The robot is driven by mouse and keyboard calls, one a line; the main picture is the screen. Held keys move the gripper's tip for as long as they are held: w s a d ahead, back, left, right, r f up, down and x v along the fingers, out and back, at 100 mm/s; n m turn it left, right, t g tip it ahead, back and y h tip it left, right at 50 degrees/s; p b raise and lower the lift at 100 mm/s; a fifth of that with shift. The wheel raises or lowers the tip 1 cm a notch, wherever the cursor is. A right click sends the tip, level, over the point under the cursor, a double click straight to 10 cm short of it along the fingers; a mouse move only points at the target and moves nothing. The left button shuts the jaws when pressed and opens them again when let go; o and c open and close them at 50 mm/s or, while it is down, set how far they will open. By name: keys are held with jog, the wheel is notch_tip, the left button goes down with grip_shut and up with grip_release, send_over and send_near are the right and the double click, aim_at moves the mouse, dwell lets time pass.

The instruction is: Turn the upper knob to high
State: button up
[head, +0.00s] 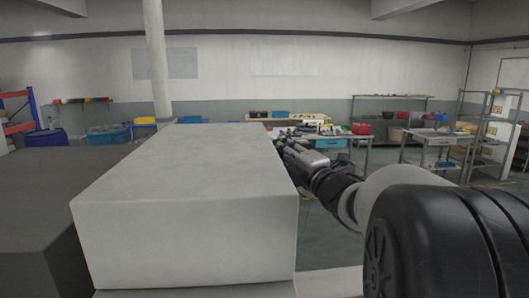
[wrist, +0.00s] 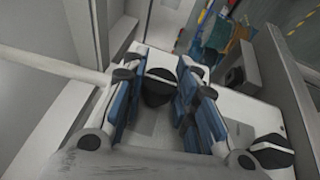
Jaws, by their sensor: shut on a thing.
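In the wrist view my gripper (wrist: 157,84) has its two blue-padded fingers on either side of a black round knob (wrist: 155,94) on a white panel. It is shut on this knob. A second black knob (wrist: 272,150) sits on the same panel to the lower right, outside the fingers. I cannot read any marks or the knob's setting. In the head view a large light-grey box-shaped housing (head: 190,190) fills the middle. My gripper (head: 290,148) is at its far right side, partly hidden; the knobs are not visible there.
A dark grey block (head: 35,205) stands left of the housing. Workbenches (head: 340,140) and a shelf rack (head: 490,130) stand far behind. The floor to the right, beyond my arm, looks open.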

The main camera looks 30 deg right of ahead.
jog(key=shift+r+g+p, duration=0.2)
jog(key=shift+g+p, duration=0.1)
jog(key=shift+p, duration=0.75)
jog(key=shift+c, duration=0.2)
jog(key=g+p, duration=0.1)
jog(key=p, duration=0.2)
jog(key=shift+r+m, duration=0.15)
jog(key=shift+m, duration=0.25)
jog(key=p, duration=0.3)
jog(key=g+p, duration=0.1)
jog(key=p, duration=0.2)
jog(key=shift+r+m+g, duration=0.2)
jog(key=shift+m+g, duration=0.1)
jog(key=m+g+p, duration=0.1)
jog(key=g+p, duration=0.2)
jog(key=p, duration=0.6)
jog(key=shift+f+y, duration=0.1)
jog(key=shift+y, duration=0.3)
jog(key=shift+f+m+g+y+p, duration=0.25)
jog(key=shift+m+g+y+p, duration=0.05)
jog(key=shift+g+p, duration=0.65)
jog(key=shift+f+m+g+y, duration=0.1)
jog(key=shift+m+g+y, duration=0.25)
jog(key=shift+g, duration=1.2)
